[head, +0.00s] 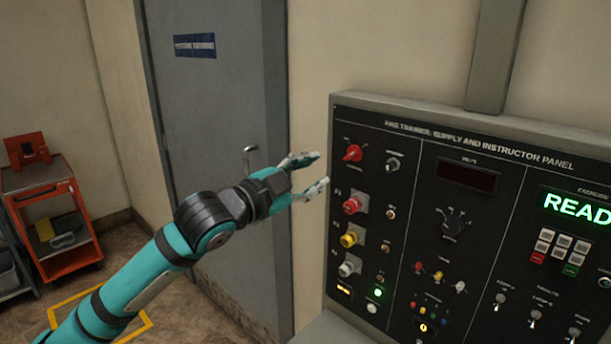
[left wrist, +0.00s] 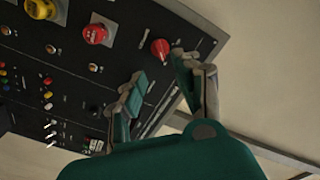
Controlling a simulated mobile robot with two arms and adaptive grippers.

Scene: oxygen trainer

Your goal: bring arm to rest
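My left gripper (head: 322,170) is in front of the left edge of the instructor panel (head: 399,252), with its fingers pointing right. Its two fingers are spread apart with nothing between them. In the left wrist view the open left gripper (left wrist: 162,92) shows against the panel, with a red knob (left wrist: 160,48) seen just past the gap between the fingers. I cannot tell for sure whether a finger touches the panel; in the head view it looks apart. My right gripper is in neither view.
The panel carries knobs, switches, lit lamps and a green display (head: 575,207). A grey door (head: 215,110) with a handle stands behind my left arm. A red cart (head: 45,205) stands at the far left. Yellow tape marks the floor. The air left of the panel looks free.

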